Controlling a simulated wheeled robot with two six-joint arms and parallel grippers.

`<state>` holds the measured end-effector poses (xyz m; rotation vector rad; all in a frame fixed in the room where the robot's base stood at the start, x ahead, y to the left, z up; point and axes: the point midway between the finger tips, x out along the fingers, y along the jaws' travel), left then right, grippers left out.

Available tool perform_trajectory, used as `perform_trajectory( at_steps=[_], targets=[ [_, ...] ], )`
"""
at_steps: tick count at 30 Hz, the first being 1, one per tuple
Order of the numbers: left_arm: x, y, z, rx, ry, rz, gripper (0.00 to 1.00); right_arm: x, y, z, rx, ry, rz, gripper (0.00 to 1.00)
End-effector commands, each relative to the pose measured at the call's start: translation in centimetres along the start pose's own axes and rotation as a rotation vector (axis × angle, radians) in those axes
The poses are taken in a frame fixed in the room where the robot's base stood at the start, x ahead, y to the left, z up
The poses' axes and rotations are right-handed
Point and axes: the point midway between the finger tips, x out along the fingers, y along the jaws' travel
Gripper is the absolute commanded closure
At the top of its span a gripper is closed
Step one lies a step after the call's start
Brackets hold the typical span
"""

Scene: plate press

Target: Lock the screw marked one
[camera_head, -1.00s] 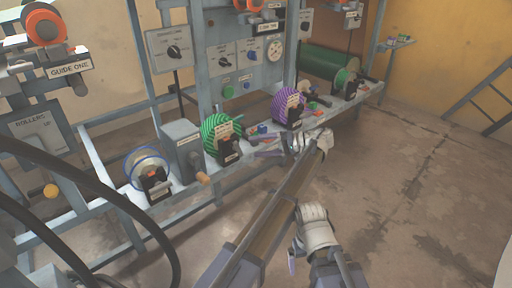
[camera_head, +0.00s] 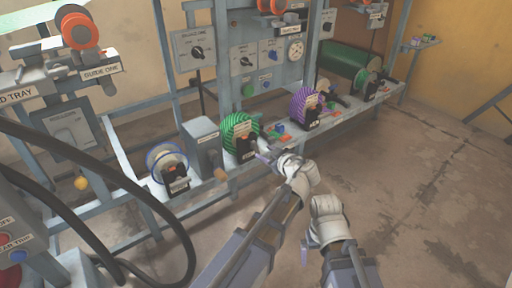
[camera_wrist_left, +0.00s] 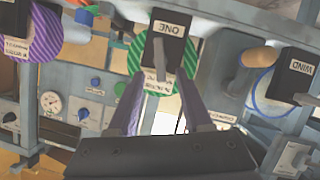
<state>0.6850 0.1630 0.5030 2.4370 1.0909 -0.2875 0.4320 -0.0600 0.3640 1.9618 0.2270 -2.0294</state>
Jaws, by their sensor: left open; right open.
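The black block marked ONE (camera_wrist_left: 166,48) appears upside down in the left wrist view, in front of a green-striped reel (camera_wrist_left: 136,58). A thin grey lever or screw (camera_wrist_left: 160,66) sticks out of the block. My left gripper (camera_wrist_left: 158,92) is open, with its two fingers on either side of and below that lever, apart from it as far as I can tell. In the head view the left gripper (camera_head: 266,152) is just right of the block (camera_head: 245,149) by the green reel (camera_head: 239,127). My right gripper (camera_head: 306,250) is open, low over the floor, and empty.
A purple-striped reel (camera_head: 304,103) stands right of the green one on the same shelf. A grey box with a wooden handle (camera_head: 205,148) and a blue-rimmed reel (camera_head: 165,160) stand to the left. Black hoses (camera_head: 95,166) hang at the left. The floor at right is clear.

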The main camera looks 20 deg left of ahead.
Motion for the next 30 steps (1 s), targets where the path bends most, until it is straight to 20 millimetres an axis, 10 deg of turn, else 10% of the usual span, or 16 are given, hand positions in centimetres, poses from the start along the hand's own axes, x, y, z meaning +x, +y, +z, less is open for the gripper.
perform_trajectory(
  at_steps=[18, 30],
  targets=[
    [7.2, 0.1, 0.2, 0.002, 0.001, -0.003, 0.50, 2.7, -0.3, -0.2, 0.000, 0.002, 0.000, 0.00],
    [7.9, 0.0, 0.0, 0.003, 0.001, -0.003, 0.50, 2.8, -0.3, -0.2, 0.000, 0.002, 0.000, 0.00]
  ],
)
